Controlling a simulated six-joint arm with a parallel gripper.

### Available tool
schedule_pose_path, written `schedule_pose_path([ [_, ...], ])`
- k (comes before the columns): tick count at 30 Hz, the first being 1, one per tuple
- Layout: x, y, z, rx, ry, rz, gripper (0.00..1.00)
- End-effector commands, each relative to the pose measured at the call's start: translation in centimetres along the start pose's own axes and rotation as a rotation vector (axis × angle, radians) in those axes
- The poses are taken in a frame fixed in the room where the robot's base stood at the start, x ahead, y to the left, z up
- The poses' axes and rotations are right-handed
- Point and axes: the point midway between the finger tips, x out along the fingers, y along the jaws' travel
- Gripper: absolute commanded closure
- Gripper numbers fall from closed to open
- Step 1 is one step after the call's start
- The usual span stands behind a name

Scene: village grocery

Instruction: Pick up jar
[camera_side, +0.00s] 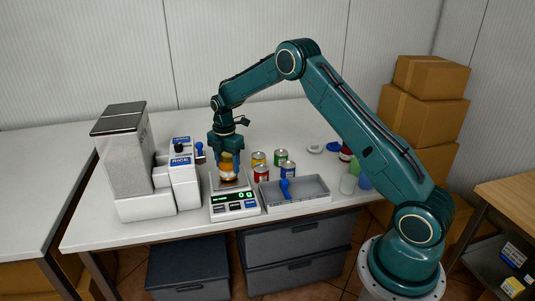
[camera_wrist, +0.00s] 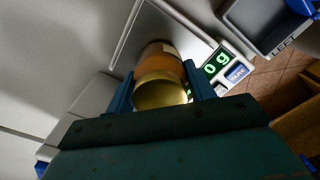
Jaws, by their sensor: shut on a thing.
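The jar (camera_side: 227,168) is orange with a gold lid and stands upright between the fingers of my gripper (camera_side: 226,160), over the plate of the white scale (camera_side: 234,205). In the wrist view the jar's gold lid (camera_wrist: 160,92) faces the camera, with a blue finger on each side, so my gripper (camera_wrist: 160,88) is shut on it. The scale's green display (camera_wrist: 216,62) reads 0 g. I cannot tell whether the jar's base touches the plate.
A grey tray (camera_side: 295,195) holding a blue scoop stands right of the scale. Several cans (camera_side: 260,172) stand behind the tray. A white dispenser (camera_side: 140,165) and a rice box (camera_side: 182,180) stand to the left. The table's back middle is clear.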

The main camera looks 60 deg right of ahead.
Motion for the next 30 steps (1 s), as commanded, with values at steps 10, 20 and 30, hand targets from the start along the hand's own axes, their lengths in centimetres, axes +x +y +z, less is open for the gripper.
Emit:
schedule_pose_path([
  [10,-4.7,0.1,0.0,0.000,-0.002,0.007,0.84],
  [20,-11.8,0.1,0.0,0.000,-0.002,0.008,0.84],
  [30,-17.6,0.1,0.0,0.000,-0.001,0.005,0.84],
])
